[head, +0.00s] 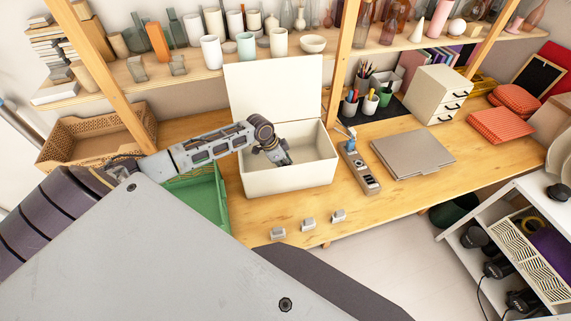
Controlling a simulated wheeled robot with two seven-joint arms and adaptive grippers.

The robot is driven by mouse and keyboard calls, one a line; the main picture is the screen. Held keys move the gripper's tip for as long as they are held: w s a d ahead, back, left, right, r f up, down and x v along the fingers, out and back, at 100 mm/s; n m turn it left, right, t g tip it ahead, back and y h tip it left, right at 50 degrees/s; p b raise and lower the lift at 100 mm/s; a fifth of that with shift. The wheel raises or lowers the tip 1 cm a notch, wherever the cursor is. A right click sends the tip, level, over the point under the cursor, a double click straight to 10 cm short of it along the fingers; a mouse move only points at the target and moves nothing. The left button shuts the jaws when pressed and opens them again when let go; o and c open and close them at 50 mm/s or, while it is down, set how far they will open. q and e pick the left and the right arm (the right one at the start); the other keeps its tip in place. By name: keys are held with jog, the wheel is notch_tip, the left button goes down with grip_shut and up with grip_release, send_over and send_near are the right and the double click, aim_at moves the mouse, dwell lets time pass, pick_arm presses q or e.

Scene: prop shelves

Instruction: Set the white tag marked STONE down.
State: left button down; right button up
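My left arm comes in from the left, and its gripper (287,161) points down into an open white box (290,181) on the wooden table. The fingertips are small and dark against the box interior, so I cannot tell whether they are open or shut, or whether they hold anything. I cannot make out a white tag marked STONE. Three small pale blocks stand in a row along the table's front edge: a left one (277,233), a middle one (308,224) and a right one (338,215). No lettering on them is readable. My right gripper is not in view.
The box's raised lid (272,88) stands behind it. A green crate (222,205) is left of the box. A grey strip-shaped device (359,169) and a closed laptop (412,154) lie to the right. Shelves of vases (210,52) run above the table.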

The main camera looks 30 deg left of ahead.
pick_arm(q)
jog(key=shift+f, duration=0.15)
jog(key=c, duration=1.4)
grip_release()
jog(key=shift+r, duration=0.2)
jog(key=shift+v, duration=5.95)
